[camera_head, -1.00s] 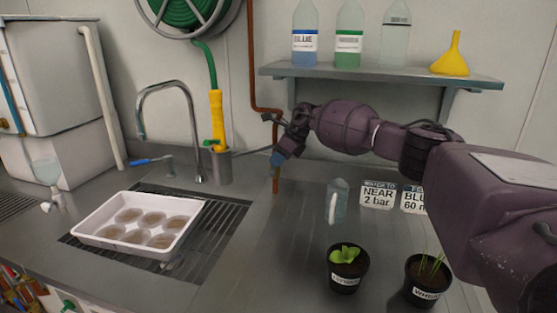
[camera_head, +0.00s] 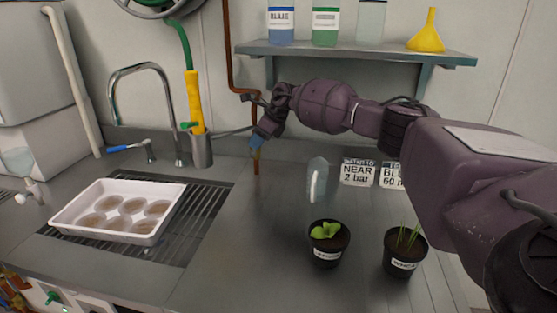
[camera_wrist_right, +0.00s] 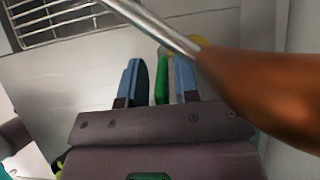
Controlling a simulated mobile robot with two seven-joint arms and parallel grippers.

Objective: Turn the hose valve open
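A green hose (camera_head: 183,45) hangs from the reel down to a yellow wand (camera_head: 194,100), which stands in a grey metal cup (camera_head: 201,150). A small green lever (camera_head: 187,126) shows at the wand's lower end; I cannot tell whether it is the hose valve. Yellow shows behind the bar. My left gripper is out of view.
The copper pipe (camera_head: 229,60) runs down the wall, close to the right gripper. A white tray of round dishes (camera_head: 60,222) sits on the sink grate at left. Potted plants (camera_head: 328,257) stand in front. A shelf (camera_head: 360,53) with bottles is above.

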